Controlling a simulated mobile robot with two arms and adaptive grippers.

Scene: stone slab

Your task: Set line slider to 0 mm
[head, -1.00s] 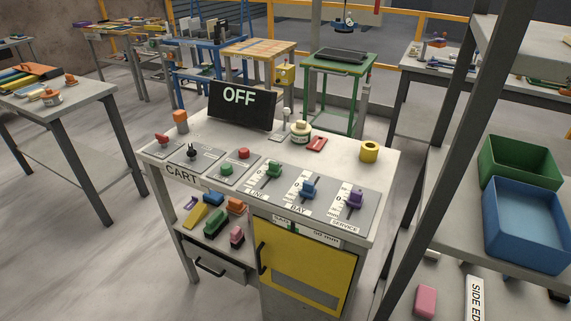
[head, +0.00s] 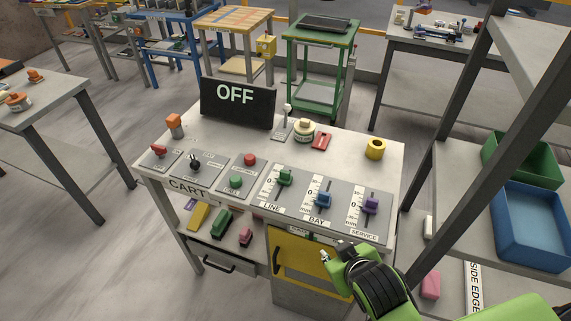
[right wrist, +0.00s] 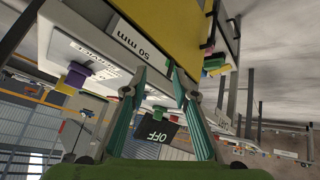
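The LINE slider has a green knob (head: 285,178) on a slotted grey plate with a white scale. The knob is in the upper part of its slot; its exact reading is too small to tell. A LINE label (head: 271,205) is below it. My right gripper (head: 333,256) is in front of the console's yellow door, below and to the right of the LINE slider, touching no slider. In the right wrist view my right gripper (right wrist: 158,72) is open and empty, its teal fingers apart. My left gripper is not in view.
The BAY slider's blue knob (head: 322,200) and the SERVICE slider's purple knob (head: 371,206) are to the right. The OFF display (head: 237,103) and a yellow ring (head: 375,149) stand behind. A grey shelf post (head: 462,160) rises close on the right.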

